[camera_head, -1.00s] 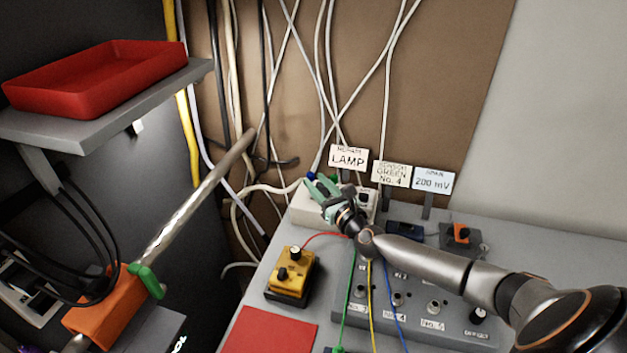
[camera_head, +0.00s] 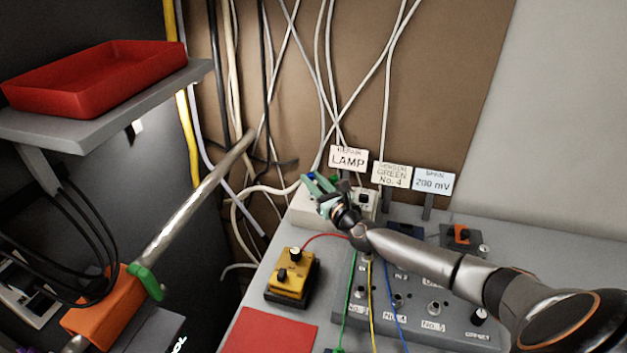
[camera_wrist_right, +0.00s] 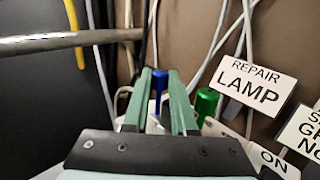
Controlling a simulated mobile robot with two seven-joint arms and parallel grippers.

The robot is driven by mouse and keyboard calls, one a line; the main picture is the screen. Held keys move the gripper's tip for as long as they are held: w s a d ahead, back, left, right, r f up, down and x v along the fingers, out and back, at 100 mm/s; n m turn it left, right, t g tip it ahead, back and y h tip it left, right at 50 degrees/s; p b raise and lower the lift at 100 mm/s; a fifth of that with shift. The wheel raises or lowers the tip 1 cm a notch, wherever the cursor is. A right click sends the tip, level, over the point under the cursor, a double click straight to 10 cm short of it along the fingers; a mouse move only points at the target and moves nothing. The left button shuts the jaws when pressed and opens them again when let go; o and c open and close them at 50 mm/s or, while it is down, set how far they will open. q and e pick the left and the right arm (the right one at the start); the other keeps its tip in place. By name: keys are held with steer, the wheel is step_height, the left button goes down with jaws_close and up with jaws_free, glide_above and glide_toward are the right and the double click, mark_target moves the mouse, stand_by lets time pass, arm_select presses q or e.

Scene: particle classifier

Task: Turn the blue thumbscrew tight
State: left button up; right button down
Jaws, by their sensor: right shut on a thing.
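The blue thumbscrew (camera_wrist_right: 158,84) stands upright between the two green fingers of my right gripper (camera_wrist_right: 160,75) in the right wrist view. A little of its blue shows at the fingertips in the head view (camera_head: 312,176). The right gripper (camera_head: 312,183) is shut on it, above the white box (camera_head: 303,211) at the back of the bench. A green thumbscrew (camera_wrist_right: 206,104) stands just to the right, outside the fingers. The fingers hide part of the blue thumbscrew and its base. My left gripper is not in view.
Label cards, including the LAMP card (camera_head: 348,160), stand close to the right of the gripper. A yellow box (camera_head: 291,284) with black knobs and a grey socket panel (camera_head: 450,328) with wires lie in front. A metal rod (camera_head: 195,205) slants at the left.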

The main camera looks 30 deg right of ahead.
stand_by(0.4)
steer(key=m+h+p, duration=0.1)
steer(key=h+p, duration=0.1)
steer(key=shift+a+r+m+h+p, duration=0.1)
steer(key=shift+a+m+h+p, duration=0.2)
steer(key=shift+m+h, duration=0.1)
steer(key=shift+m+g+h+p, duration=0.3)
steer(key=shift+m+g+h, duration=0.15)
steer(key=shift+h, duration=0.45)
steer(key=shift+m+h, duration=0.35)
steer(key=shift+h, duration=0.05)
steer(key=shift+a+f+m+g+h+b, duration=0.15)
steer(key=shift+f+m+g+h+b, duration=0.2)
steer(key=shift+m+g+h, duration=0.5)
steer(key=shift+w+m+h+b, duration=0.1)
steer(key=shift+m+h+b, duration=0.25)
steer(key=shift+h+b, duration=0.5)
steer(key=shift+a+m+g+h+b, duration=0.1)
steer(key=shift+m+g+h+b, duration=0.6)
steer(key=shift+h, duration=0.4)
steer(key=shift+r+g+h, duration=0.2)
steer(key=shift+g+h, duration=0.1)
